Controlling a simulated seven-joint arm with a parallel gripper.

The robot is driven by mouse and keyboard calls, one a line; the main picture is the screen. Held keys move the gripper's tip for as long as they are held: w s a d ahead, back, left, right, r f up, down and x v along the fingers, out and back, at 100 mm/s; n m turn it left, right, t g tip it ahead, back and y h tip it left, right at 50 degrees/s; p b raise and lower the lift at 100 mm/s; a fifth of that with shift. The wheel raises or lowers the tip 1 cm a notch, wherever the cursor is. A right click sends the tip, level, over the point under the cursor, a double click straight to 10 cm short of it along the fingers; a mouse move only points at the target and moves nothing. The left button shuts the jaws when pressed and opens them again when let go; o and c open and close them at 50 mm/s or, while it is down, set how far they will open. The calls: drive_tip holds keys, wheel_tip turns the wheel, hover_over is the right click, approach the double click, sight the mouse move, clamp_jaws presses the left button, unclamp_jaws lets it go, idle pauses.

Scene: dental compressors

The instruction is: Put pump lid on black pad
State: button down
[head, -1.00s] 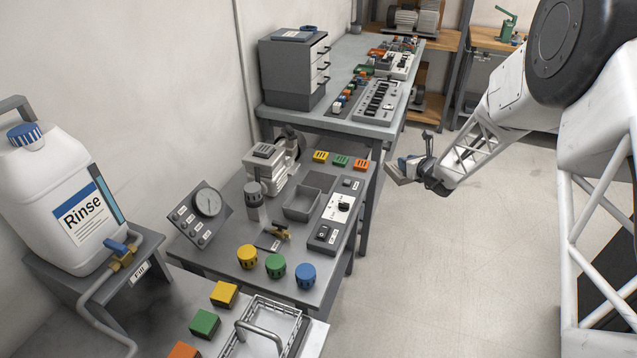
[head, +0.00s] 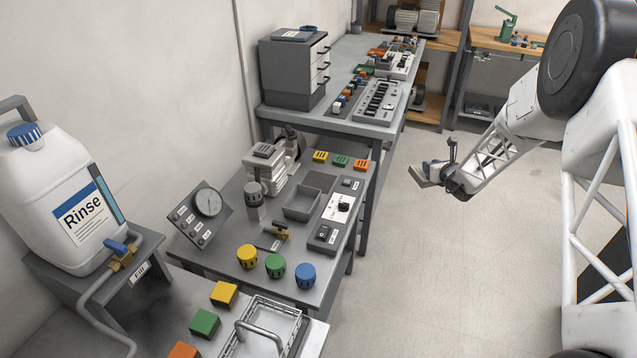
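A pale grey pump (head: 268,170) stands at the back left of the near grey bench, with a grey slotted block (head: 263,150) on top that may be its lid; I cannot tell for sure. In front of it is a small cylinder with a dark ribbed cap (head: 254,188). A small dark flat plate (head: 270,243) lies under a brass valve (head: 280,231); I cannot tell if it is the black pad. My gripper (head: 420,174) hangs over the floor right of the bench, apart from everything on it.
The near bench (head: 225,245) also holds a gauge panel (head: 201,214), a grey tray (head: 303,202), a switch panel (head: 336,218) and several coloured knobs and blocks. A Rinse jug (head: 60,205) stands left. A wire basket (head: 265,330) is in front. The floor right is clear.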

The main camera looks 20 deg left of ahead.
drive_tip(key=s+a+r+n+g+y, duration=0.1)
drive_tip(key=s+a+n+g, duration=0.1)
drive_tip(key=a, duration=1)
drive_tip(key=s+a+r+n+g+y, duration=0.1)
drive_tip(key=a+n+g, duration=0.4)
drive_tip(key=a, duration=0.8)
drive_tip(key=s+a+r+n+g+y, duration=0.1)
drive_tip(key=s+a+n+g+y, duration=0.2)
drive_tip(key=a, duration=0.9)
drive_tip(key=shift+s+a+r+n+g, duration=0.25)
drive_tip(key=shift+s+r+n+g, duration=0.15)
drive_tip(key=shift+g, duration=0.2)
drive_tip(key=shift+f, duration=0.15)
drive_tip(key=shift+f, duration=3.05)
drive_tip(key=shift+w+f, duration=0.1)
drive_tip(key=shift+f, duration=1.75)
drive_tip(key=shift+f, duration=0.15)
drive_tip(key=c, duration=0.9)
unclamp_jaws()
